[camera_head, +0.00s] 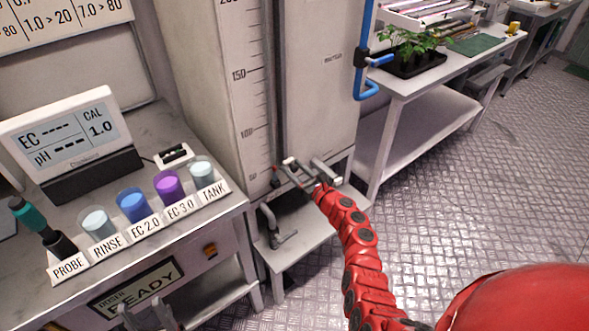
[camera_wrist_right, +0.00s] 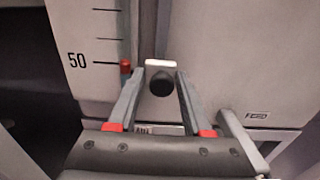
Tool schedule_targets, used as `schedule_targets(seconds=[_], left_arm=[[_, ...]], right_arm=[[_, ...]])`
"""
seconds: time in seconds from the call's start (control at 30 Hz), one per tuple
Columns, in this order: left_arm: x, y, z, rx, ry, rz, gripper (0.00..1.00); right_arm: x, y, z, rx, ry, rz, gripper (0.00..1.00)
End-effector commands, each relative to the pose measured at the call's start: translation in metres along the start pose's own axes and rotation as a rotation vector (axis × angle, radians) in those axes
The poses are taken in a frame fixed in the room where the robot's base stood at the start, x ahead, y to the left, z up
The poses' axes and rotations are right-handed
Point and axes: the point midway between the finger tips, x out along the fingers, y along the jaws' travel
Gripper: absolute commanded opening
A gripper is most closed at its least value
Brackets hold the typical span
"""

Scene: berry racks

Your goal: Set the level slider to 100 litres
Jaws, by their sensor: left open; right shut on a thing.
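The tank's level scale (camera_head: 248,100) runs up the front of a tall grey cabinet, with marks reading 50, 100 and 150. A dark vertical slot (camera_head: 278,80) runs beside it. The slider's red pointer (camera_wrist_right: 125,67) sits about at the 50 mark; it also shows in the head view (camera_head: 274,172). My right gripper (camera_wrist_right: 160,72) is shut on the slider's dark knob (camera_wrist_right: 162,84), with a finger on each side. In the head view the right gripper (camera_head: 302,168) partly hides the knob. My left gripper (camera_head: 148,316) is open and empty at the bottom edge.
A bench at left holds the EC/pH meter (camera_head: 70,138) and a row of labelled cups (camera_head: 132,205). A low stand (camera_head: 300,240) with a pipe is below the slider. A plant tray (camera_head: 415,62) sits on a table at right. The metal floor at right is open.

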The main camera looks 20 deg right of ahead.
Motion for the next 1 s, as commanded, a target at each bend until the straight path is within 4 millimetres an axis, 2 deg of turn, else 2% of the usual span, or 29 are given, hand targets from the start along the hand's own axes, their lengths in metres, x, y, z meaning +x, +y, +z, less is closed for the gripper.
schedule_targets(seconds=[0.87, 1.0], left_arm=[[0.000, 0.000, 0.000, 0.000, 0.000, 0.000, 0.50], [0.010, -0.001, -0.002, 0.000, 0.000, 0.000, 0.50]], right_arm=[[-0.002, -0.005, 0.001, -0.004, 0.001, -0.011, 0.00], [-0.002, -0.006, 0.011, -0.004, 0.000, -0.011, 0.00]])
